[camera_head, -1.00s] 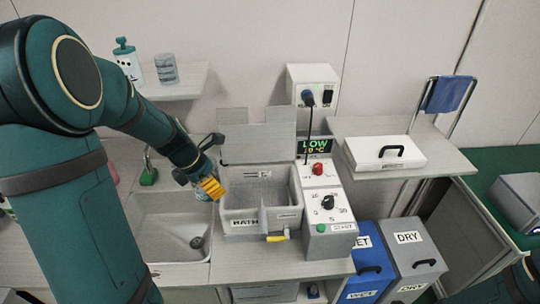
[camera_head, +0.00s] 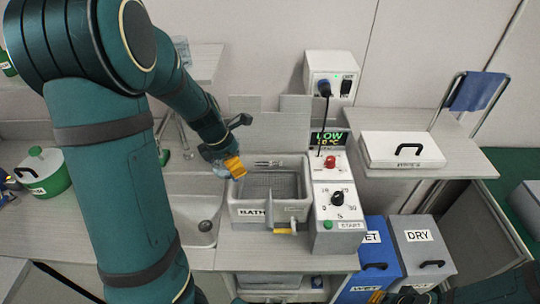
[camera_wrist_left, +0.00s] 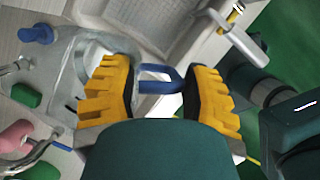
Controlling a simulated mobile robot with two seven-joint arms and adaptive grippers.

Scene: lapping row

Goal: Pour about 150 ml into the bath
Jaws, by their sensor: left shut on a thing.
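The bath (camera_head: 240,211) is a grey open basin labelled BATH, with a yellow-handled tap at its front. A mesh-like floor shows inside it. My left gripper (camera_head: 235,168), with yellow fingers, is over the bath's back left corner. In the left wrist view, its fingers (camera_wrist_left: 160,92) are shut on the blue handle (camera_wrist_left: 158,80) of a clear jug. The jug's transparent body (camera_wrist_left: 82,66) is hard to make out, as is its liquid level. The bath (camera_wrist_left: 165,25) shows at the top there.
A sink (camera_head: 200,232) lies left of the bath. A control box (camera_head: 340,225) with dials stands right of it, its display (camera_head: 329,140) reading LOW. WET (camera_head: 368,270) and DRY (camera_head: 420,260) bins stand lower right. A green-and-white pot (camera_head: 45,172) is at left.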

